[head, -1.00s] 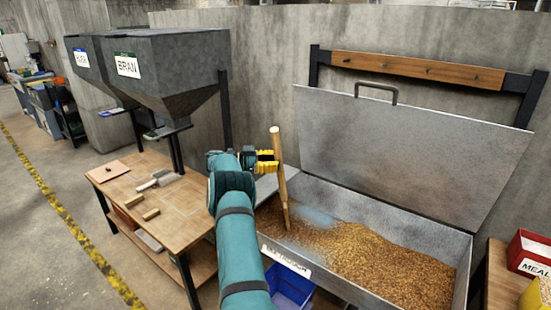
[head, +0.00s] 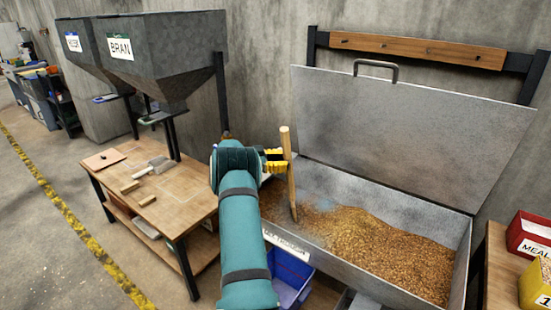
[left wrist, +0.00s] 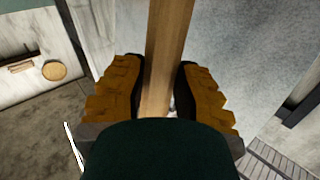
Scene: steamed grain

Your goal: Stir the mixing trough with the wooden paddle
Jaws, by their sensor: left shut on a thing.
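The mixing trough (head: 461,262) is an open grey metal box with its lid (head: 400,130) raised against the wall. Brown grain (head: 375,250) lies in it, heaped toward the right, with bare metal showing at the left and back. My left gripper (head: 277,160) is shut on the wooden paddle (head: 291,185), around its upper shaft. The paddle stands nearly upright, its lower end at the grain near the trough's left end; whether its tip is buried cannot be told. In the left wrist view the shaft (left wrist: 168,55) runs between both yellow finger pads. My right gripper is not in view.
A wooden bench (head: 185,205) with a scoop and small blocks stands left, below the bran hopper (head: 165,55). A blue crate (head: 290,270) sits under the trough's front. A red meal bin (head: 530,237) and a yellow bin (head: 537,285) stand right. A peg rail (head: 415,49) is behind the lid.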

